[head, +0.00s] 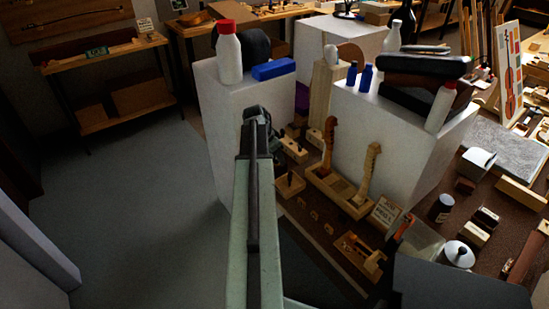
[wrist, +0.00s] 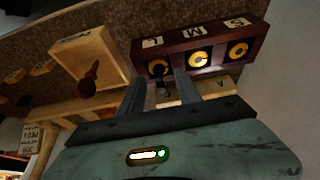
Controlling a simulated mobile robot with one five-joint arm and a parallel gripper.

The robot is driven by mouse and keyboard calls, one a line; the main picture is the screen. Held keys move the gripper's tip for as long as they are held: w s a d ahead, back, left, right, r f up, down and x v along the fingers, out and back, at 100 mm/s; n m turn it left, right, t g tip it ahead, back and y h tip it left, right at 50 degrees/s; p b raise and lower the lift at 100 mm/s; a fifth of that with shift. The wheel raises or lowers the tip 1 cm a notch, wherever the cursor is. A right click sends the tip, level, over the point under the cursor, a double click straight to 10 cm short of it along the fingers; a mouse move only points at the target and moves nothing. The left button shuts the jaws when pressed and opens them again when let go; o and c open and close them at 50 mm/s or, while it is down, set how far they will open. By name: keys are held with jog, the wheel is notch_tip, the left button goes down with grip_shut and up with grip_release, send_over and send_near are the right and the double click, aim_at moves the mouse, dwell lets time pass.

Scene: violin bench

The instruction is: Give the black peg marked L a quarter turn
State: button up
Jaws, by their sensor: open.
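In the wrist view a dark red block (wrist: 222,36) carries labels L, M and S, upside down in this picture, each beside a yellow ring. The black peg (wrist: 158,70) stands at the ring by the L label (wrist: 152,42). My gripper (wrist: 159,78) is open, with one finger on each side of the peg. I cannot tell whether either finger touches it. In the head view my gripper (head: 262,118) is at the far end of my arm, small and dark; the block and peg cannot be made out there.
A pale wooden block with a brown peg (wrist: 88,78) is left of my gripper in the wrist view. In the head view, white boxes (head: 224,98) holding bottles stand close by, and a wooden rack with violin necks (head: 340,188) is to the right.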

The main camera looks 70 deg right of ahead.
grip_shut()
dwell(0.4)
